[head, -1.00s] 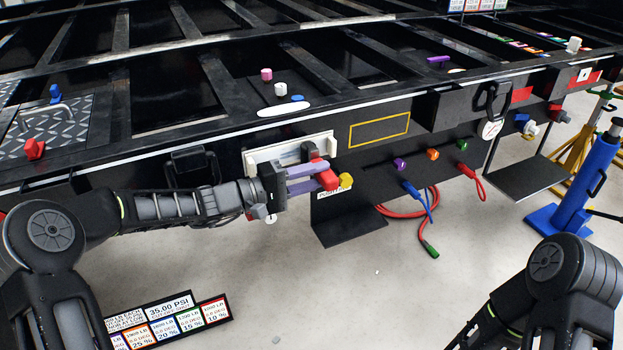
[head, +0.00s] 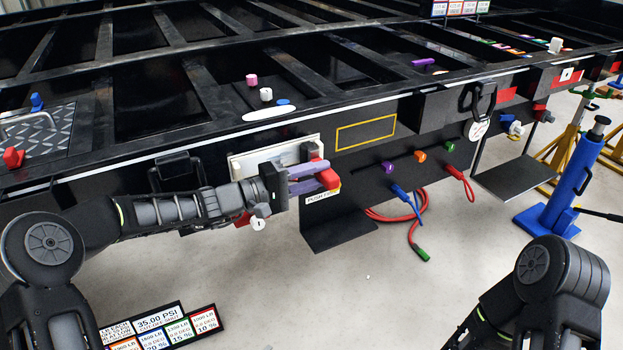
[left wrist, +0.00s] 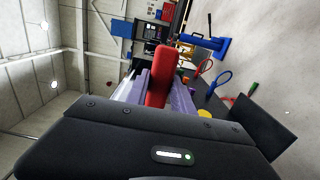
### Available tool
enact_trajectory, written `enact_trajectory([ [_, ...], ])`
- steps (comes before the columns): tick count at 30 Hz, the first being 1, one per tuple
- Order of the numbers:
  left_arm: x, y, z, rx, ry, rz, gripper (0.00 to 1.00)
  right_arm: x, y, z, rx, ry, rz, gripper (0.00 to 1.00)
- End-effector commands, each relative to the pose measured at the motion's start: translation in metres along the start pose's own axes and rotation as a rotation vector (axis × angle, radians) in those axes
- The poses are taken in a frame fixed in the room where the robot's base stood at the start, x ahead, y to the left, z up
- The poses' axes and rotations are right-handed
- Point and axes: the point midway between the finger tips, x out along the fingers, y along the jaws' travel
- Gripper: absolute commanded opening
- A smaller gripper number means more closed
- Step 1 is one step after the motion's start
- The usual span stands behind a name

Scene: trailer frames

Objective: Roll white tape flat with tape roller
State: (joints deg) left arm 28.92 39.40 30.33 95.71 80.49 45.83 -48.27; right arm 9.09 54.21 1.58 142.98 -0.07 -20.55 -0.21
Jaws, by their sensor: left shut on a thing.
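My left gripper (head: 322,176) has purple fingers and is shut on a red piece (head: 329,179), probably the tape roller's handle. In the left wrist view the red piece (left wrist: 158,86) stands between the purple fingers. A dark part (head: 308,152) shows just above it in the head view; how the two join is unclear. A white panel (head: 240,168) lies behind the gripper on the trailer's side, with a lighter strip along its top. I cannot tell which white piece is the tape, nor whether the roller touches it. My right gripper is out of the head view.
A white oval plate (head: 268,114) lies on the trailer's top rail. A black shelf (head: 340,231) hangs below and right of the gripper. Colored knobs (head: 420,157) and cables (head: 395,217) are farther right, beside a blue jack (head: 572,187).

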Motion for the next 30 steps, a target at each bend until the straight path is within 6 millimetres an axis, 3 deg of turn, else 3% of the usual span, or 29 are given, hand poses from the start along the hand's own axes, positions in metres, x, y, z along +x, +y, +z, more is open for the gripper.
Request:
enact_trajectory([
  [11, -0.001, 0.000, -0.002, 0.000, 0.004, 0.000, 0.00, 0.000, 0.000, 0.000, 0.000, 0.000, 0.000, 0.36],
  [21, -0.021, 0.000, -0.002, 0.001, 0.006, -0.001, 0.00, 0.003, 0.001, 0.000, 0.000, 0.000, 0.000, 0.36],
  [30, -0.024, 0.000, -0.002, 0.000, 0.005, -0.001, 0.00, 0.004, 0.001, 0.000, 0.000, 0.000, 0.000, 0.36],
])
